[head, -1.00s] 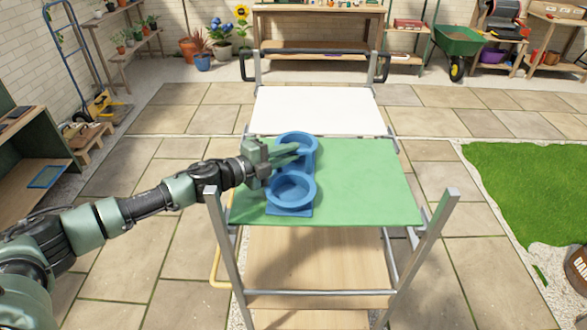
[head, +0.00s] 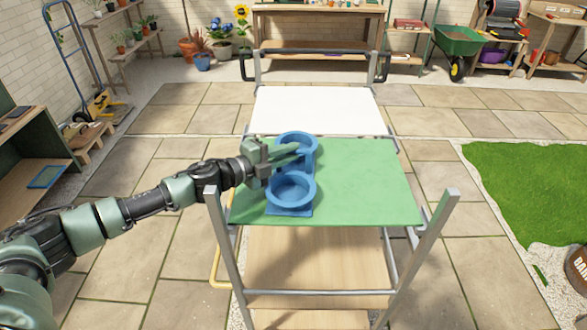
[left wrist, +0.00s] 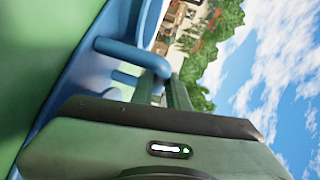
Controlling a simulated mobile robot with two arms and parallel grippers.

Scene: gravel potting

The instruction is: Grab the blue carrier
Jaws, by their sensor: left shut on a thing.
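The blue carrier (head: 291,191) has two round cups joined by a middle part. It stands on the green mat (head: 370,185) at the left side of the cart top. My left gripper (head: 290,152) reaches in from the left and is shut on the carrier's middle part between the two cups. In the left wrist view the carrier's blue bar (left wrist: 130,55) shows just beyond my gripper's body, by the fingers. The exact contact is partly hidden by the fingers. My right gripper is not in view.
The cart has a white panel (head: 317,111) behind the green mat and metal posts at its front corners. The right part of the mat is clear. A green wheelbarrow (head: 459,40) and shelves stand far back. Grass (head: 530,185) lies to the right.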

